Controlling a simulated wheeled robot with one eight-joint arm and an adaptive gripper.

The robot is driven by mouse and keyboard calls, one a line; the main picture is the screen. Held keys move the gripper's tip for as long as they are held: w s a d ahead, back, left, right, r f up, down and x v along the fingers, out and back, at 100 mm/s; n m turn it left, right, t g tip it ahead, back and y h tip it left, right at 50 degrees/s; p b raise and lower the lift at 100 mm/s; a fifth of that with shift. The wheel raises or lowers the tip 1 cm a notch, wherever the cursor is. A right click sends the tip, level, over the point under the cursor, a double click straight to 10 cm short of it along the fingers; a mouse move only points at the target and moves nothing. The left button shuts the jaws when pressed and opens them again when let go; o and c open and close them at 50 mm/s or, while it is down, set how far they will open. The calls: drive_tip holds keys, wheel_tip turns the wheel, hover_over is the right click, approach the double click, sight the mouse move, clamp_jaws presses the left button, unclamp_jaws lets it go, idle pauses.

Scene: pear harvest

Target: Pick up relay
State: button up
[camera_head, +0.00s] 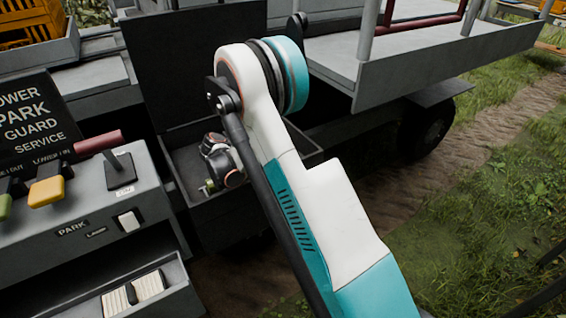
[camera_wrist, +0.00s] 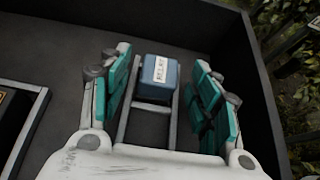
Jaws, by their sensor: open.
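The relay (camera_wrist: 158,77) is a small blue box with a white label on its top. In the wrist view it sits on the floor of a dark open box (camera_wrist: 246,62), by grey rails. My gripper (camera_wrist: 160,88) is open, with one teal-padded finger to the left of the relay and one to the right. The fingers appear apart from the relay. In the head view my arm reaches into the dark box (camera_head: 312,152); the relay is hidden there and my gripper shows only in part.
A grey control panel (camera_head: 95,225) with levers and a red handle stands left of the box. An open drawer (camera_head: 150,285) is below it. A trailer bed (camera_head: 430,55) and a wheel (camera_head: 426,130) are at the right.

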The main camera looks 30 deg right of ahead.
drive_tip(key=shift+d+f, duration=0.2)
drive_tip(key=shift+d, duration=0.2)
drive_tip(key=c, duration=1.1)
drive_tip(key=shift+c, duration=0.2)
drive_tip(key=shift+r, duration=0.2)
